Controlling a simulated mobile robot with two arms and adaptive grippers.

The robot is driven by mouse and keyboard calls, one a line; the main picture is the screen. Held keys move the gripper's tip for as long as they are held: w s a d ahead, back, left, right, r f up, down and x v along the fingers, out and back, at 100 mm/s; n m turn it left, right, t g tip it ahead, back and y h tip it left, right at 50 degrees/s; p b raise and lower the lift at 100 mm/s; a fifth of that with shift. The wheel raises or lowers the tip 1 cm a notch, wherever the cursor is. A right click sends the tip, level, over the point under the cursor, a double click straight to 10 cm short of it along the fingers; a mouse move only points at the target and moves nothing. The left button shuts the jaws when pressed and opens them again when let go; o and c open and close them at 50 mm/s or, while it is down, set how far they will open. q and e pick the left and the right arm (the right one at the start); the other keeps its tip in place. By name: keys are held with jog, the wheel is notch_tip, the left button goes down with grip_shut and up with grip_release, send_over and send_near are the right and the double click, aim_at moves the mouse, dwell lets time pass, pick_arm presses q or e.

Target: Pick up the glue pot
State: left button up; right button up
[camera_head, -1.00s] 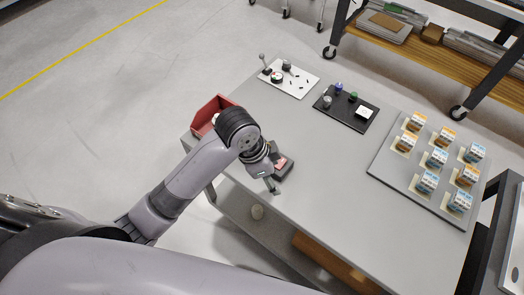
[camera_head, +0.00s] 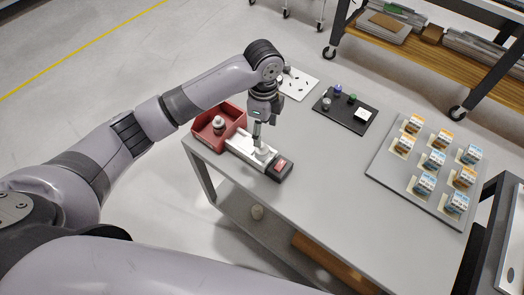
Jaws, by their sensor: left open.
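My left gripper (camera_head: 257,136) points down over a white fixture (camera_head: 240,143) near the left end of the grey table. Its fingers are apart, close above or beside a small whitish round piece (camera_head: 263,151) on the fixture; I cannot tell whether they touch. Small pots stand on a black tray (camera_head: 350,123): one with a blue top (camera_head: 338,89), one with a green top (camera_head: 352,98), and a greyish one (camera_head: 326,103). A white and dark bottle-like item (camera_head: 219,124) is in a red bin (camera_head: 208,142). No label shows which is the glue pot. My right gripper is not seen.
The fixture ends in a dark block with a reddish face (camera_head: 281,164). A white tray (camera_head: 303,82) lies behind my arm, partly hidden. A grey board (camera_head: 385,170) with several orange and blue boxes fills the right side. The table's middle is clear.

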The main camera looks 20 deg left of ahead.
aim_at(262, 147)
pick_arm(q)
notch_tip(262, 147, down, 4)
jog(key=shift+f+p, duration=0.25)
jog(key=shift+p, duration=0.05)
jog(key=f, duration=0.1)
jog(key=f+p, duration=0.1)
jog(key=f, duration=0.3)
jog(key=shift+a+p, duration=0.25)
jog(key=shift+p, duration=0.15)
jog(key=shift+w+f, duration=0.1)
jog(key=shift+f, duration=0.1)
jog(key=shift+c, duration=0.4)
jog(key=shift+r, duration=0.1)
grip_shut()
